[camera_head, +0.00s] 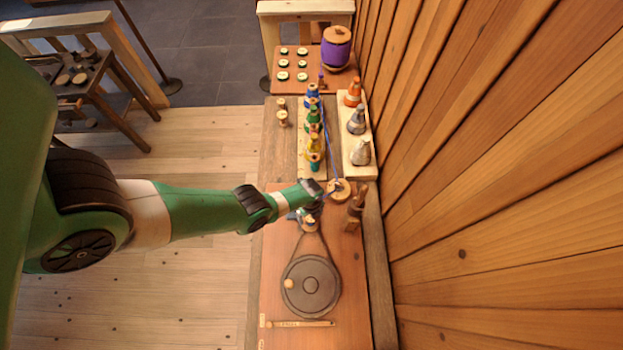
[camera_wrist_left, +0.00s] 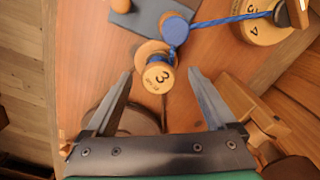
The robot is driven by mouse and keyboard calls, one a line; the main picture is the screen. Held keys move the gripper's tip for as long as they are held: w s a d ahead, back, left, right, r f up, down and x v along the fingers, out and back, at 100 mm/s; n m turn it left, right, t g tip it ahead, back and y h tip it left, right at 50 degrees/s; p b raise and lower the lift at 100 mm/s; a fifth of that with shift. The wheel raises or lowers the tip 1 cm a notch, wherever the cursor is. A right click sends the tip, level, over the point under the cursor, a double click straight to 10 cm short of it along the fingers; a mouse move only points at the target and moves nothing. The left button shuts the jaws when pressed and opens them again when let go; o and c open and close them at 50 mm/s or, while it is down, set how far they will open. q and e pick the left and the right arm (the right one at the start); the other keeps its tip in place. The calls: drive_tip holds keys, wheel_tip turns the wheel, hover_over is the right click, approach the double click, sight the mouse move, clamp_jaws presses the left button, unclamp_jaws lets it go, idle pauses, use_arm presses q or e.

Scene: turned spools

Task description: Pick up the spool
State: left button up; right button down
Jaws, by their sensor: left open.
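A small wooden spool (camera_wrist_left: 158,77) with a "3" on its end face and blue thread shows in the left wrist view. In the head view the spool (camera_head: 310,224) sits just in front of my left gripper, above the dark wheel. My left gripper (camera_wrist_left: 162,84) is open, with one finger on each side of the spool's near end; I cannot tell whether they touch it. In the head view the left gripper (camera_head: 305,212) is partly hidden by its own arm. My right gripper is not in view.
A dark round wheel (camera_head: 311,305) with a belt lies on the bench. A round numbered wooden piece (camera_head: 339,187) with blue cord stands behind. Several coloured spools (camera_head: 313,144) stand in a row, with cones (camera_head: 356,120) beside them. A plank wall (camera_head: 480,190) bounds the right.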

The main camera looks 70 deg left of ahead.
sight(311, 220)
use_arm(q)
drive_tip(key=f+b, duration=0.1)
drive_tip(key=f, duration=0.1)
drive_tip(key=f+b, duration=0.2)
drive_tip(key=shift+s+d+f, duration=0.1)
drive_tip(key=shift+d+f, duration=0.05)
drive_tip(key=shift+d, duration=0.05)
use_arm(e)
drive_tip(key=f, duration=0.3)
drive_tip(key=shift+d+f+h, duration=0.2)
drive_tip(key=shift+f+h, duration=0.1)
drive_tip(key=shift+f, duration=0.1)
use_arm(q)
drive_tip(key=shift+r, duration=0.2)
drive_tip(key=c, duration=1.4)
